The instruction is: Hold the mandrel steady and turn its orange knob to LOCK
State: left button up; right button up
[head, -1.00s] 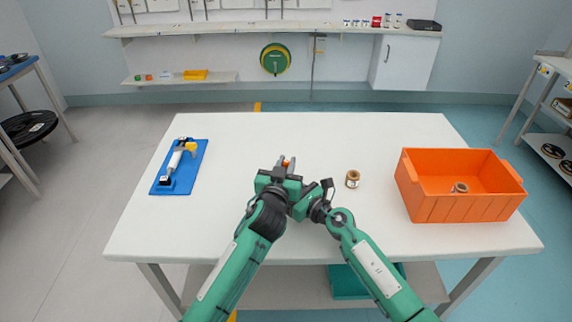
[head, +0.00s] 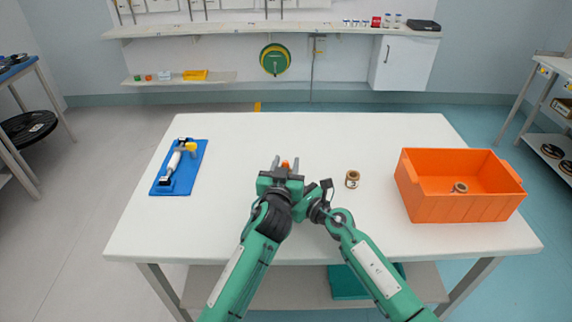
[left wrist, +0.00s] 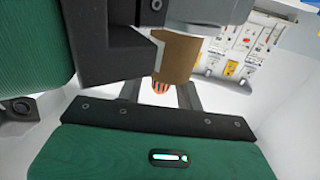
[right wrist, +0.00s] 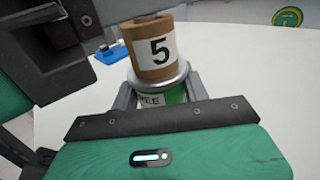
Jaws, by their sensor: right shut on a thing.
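The mandrel shows in the right wrist view as a metal collar (right wrist: 160,83) with a green label on which "EE" is readable. A brown core (right wrist: 155,52) marked 5 sits on it. My right gripper (right wrist: 160,96) is shut on the mandrel, its fingers on either side of the labelled part. The orange knob (head: 285,164) shows in the head view between the fingers of my left gripper (head: 285,163). In the left wrist view the striped orange knob (left wrist: 160,87) lies between the two spread fingers, beside the brown core (left wrist: 177,57). I cannot tell whether they touch it.
A blue board (head: 162,187) with a white and yellow tool lies at the table's left. A loose brown core (head: 352,179) stands right of my grippers. An orange crate (head: 440,208) with a core inside stands at the right. The table's back middle is clear.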

pick_arm(q)
jog(key=s+a, duration=0.2)
jog(key=s, duration=1)
jog(key=shift+o, duration=0.3)
jog(key=shift+w, duration=0.1)
jog(key=shift+w+a+m+g+h, duration=2.1)
jog(key=shift+m+h, duration=0.9)
jog(key=shift+h, duration=1.2)
jog(key=x, duration=1.1)
jog(key=shift+w+d, duration=0.15)
jog(key=shift+w, duration=0.2)
grip_shut()
